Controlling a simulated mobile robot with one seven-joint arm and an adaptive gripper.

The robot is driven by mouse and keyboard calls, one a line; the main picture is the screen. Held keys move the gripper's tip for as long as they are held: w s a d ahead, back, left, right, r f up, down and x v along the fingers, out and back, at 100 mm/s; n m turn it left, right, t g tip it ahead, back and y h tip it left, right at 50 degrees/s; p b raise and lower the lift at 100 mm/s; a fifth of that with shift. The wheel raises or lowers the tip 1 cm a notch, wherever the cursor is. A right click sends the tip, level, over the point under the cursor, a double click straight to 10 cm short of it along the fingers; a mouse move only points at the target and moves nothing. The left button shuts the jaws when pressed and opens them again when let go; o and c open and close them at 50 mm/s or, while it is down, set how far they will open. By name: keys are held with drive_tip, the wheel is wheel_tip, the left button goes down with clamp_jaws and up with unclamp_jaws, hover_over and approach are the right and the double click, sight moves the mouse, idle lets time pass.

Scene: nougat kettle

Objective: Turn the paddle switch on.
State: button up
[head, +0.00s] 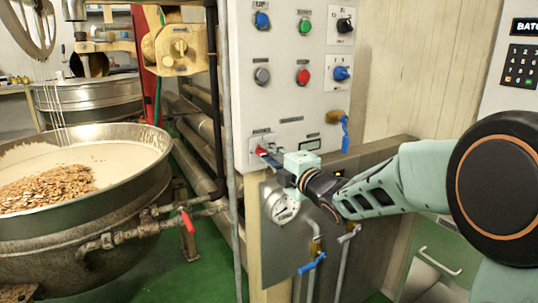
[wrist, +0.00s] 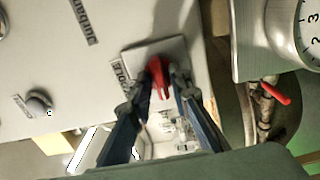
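The paddle switch is a red knob (head: 262,149) on a small pale plate low on the white control panel. In the wrist view the red knob (wrist: 158,74) sits between my fingertips, with a partly hidden label ending in "DLE" beside it. My gripper (head: 270,158) reaches the panel from the right in the head view. In the wrist view my gripper (wrist: 156,92) has one finger on each side of the knob. The right fingertip is very close to the knob or touching it; a small gap shows on the left. The fingers look apart rather than clamped.
Other knobs sit higher on the white panel (head: 285,110), including a red button (head: 303,76) and a grey knob (head: 262,75). A blue-handled valve (head: 345,133) is to the right. A pressure gauge (head: 281,204) is just below my gripper. A large kettle (head: 75,210) stands at left.

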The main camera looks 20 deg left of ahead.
clamp_jaws()
drive_tip(key=shift+m, duration=0.3)
drive_tip(key=m, duration=0.3)
drive_tip(key=shift+m, duration=0.3)
drive_tip(key=m, duration=0.4)
drive_tip(key=shift+p, duration=0.4)
drive_tip(key=m+p, duration=0.1)
drive_tip(key=m, duration=0.4)
drive_tip(key=shift+p, duration=0.35)
drive_tip(key=m+p, duration=0.2)
drive_tip(key=m, duration=0.2)
drive_tip(key=shift+m, duration=0.4)
drive_tip(key=shift+o, duration=1.8)
unclamp_jaws()
